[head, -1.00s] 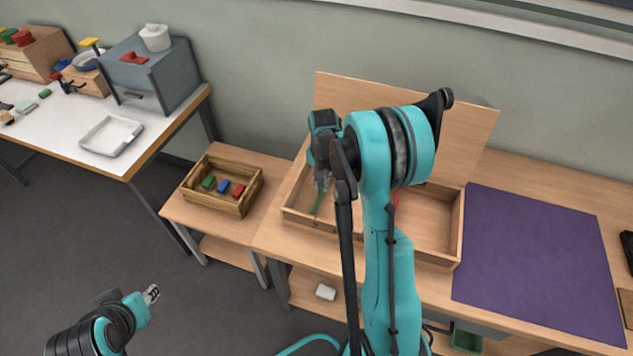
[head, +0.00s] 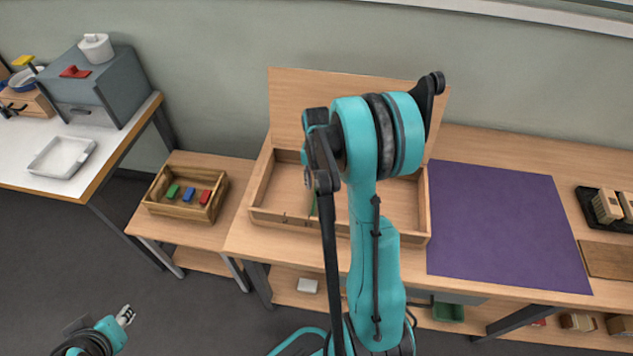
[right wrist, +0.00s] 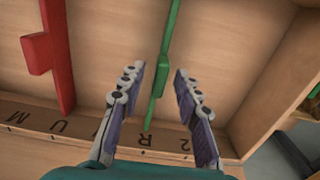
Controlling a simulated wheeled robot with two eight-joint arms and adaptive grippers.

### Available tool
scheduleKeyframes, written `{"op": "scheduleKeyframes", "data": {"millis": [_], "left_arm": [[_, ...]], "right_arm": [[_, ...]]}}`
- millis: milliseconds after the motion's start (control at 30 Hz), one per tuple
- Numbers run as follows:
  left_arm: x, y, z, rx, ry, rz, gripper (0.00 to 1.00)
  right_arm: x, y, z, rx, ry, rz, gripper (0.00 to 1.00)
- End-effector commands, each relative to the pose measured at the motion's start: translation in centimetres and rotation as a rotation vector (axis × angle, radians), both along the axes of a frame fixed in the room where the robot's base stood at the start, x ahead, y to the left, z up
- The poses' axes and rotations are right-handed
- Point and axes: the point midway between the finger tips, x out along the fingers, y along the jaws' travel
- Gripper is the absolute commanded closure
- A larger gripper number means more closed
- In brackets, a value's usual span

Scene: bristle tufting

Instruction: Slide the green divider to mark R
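The green divider (head: 312,204) stands in the wooden drawer box (head: 341,228), left of its middle in the head view. In the right wrist view the divider (right wrist: 165,60) runs between the two fingers of my right gripper (right wrist: 160,73). Those fingers are spread, with visible gaps on both sides of it. The divider's lower end is close to the letter R (right wrist: 147,139) on the marked rail. A red divider (right wrist: 52,52) stands to the left there. My right arm hides part of the box in the head view. My left gripper (head: 126,314) hangs away at lower left.
A raised wooden panel (head: 400,98) stands behind the box. A purple mat (head: 500,225) lies to the right. A small crate (head: 179,211) with coloured blocks is on the lower table at left. A dark tray (head: 588,208) with wooden pieces is at far right.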

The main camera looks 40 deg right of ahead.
Motion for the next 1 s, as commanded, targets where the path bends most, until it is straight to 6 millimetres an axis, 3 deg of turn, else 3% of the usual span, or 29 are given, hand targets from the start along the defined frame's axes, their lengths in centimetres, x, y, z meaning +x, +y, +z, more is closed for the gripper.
{"op": "scheduleKeyframes", "data": {"millis": [267,700,1000], "left_arm": [[0.0,0.0,0.0,0.000,0.000,0.000,0.67],[0.0,0.0,0.0,0.000,0.000,0.000,0.67],[0.0,0.0,0.0,0.000,0.000,0.000,0.67]], "right_arm": [[0.0,0.0,1.1,0.000,0.000,0.000,0.67],[0.0,0.0,9.9,0.000,0.000,0.000,0.67],[0.0,0.0,12.0,0.000,0.000,0.000,0.67]]}}
